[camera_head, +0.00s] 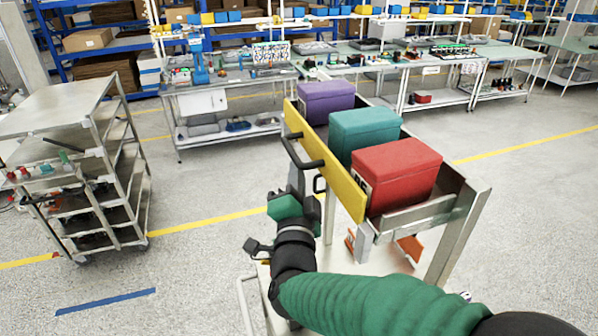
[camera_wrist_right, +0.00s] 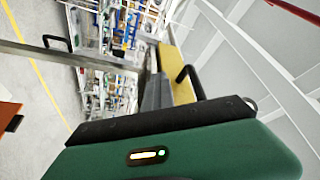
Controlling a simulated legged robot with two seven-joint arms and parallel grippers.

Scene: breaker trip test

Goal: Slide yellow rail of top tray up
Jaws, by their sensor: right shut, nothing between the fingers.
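The yellow rail (camera_head: 345,180) runs along the front of the top tray (camera_head: 420,212) on a metal cart. It slants down to the right in the head view and carries a black handle (camera_head: 300,160). My right gripper (camera_head: 296,172) is shut and empty, its fingers pointing up at the handle's underside; I cannot tell whether they touch it. The right wrist view shows the shut fingers (camera_wrist_right: 155,92) beside the yellow rail (camera_wrist_right: 176,75) and the black handle (camera_wrist_right: 188,78). My left gripper is not in view.
The tray holds a purple box (camera_head: 325,100), a teal box (camera_head: 364,133) and a red box (camera_head: 397,172). A grey shelf cart (camera_head: 70,115) stands to the left. Workbenches (camera_head: 225,85) line the back. The floor between is open.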

